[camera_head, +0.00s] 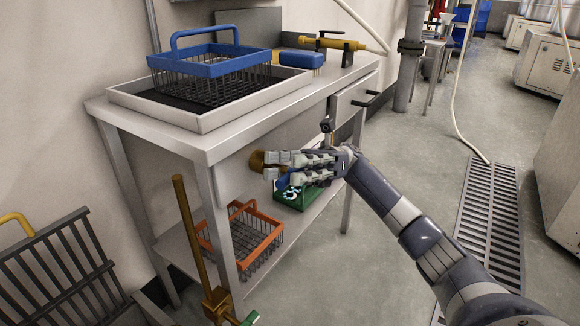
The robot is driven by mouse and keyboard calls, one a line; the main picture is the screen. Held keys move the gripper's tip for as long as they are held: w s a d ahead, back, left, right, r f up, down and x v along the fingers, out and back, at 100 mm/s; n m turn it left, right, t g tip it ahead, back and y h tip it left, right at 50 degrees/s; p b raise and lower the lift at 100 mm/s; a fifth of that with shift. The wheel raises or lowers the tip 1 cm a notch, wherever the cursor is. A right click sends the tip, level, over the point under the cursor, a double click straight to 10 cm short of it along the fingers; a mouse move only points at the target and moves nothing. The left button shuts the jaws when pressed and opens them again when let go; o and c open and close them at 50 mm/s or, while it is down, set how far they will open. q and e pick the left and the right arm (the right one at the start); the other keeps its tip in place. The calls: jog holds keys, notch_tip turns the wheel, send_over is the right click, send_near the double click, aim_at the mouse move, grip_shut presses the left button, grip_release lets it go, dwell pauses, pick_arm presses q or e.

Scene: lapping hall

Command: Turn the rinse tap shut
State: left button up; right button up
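A brass upright pipe (188,232) stands at the lower left, in front of the bench leg. At its foot is a brass valve body (216,300) with a green end (250,318), cut by the bottom edge. A rounded brass piece (257,162) shows below the bench top, right at my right gripper's fingertips. I cannot tell which brass fitting is the rinse tap, or whether the fingers touch this piece. My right gripper (280,166) points left with its fingers extended; their grip is unclear. My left gripper is not in view.
The bench (210,150) carries a white tray (205,122) with a blue-handled basket (212,65), a blue block (302,58) and a yellow tool (335,43). Its lower shelf holds an orange basket (255,238) and a green box (292,195). A dark rack (65,270) stands left. Floor is open right.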

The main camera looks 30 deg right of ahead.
aim_at(291, 171)
notch_tip(291, 171, up, 10)
dwell(0.4)
jog(key=shift+s+f, duration=0.1)
jog(key=shift+f, duration=0.05)
dwell(0.3)
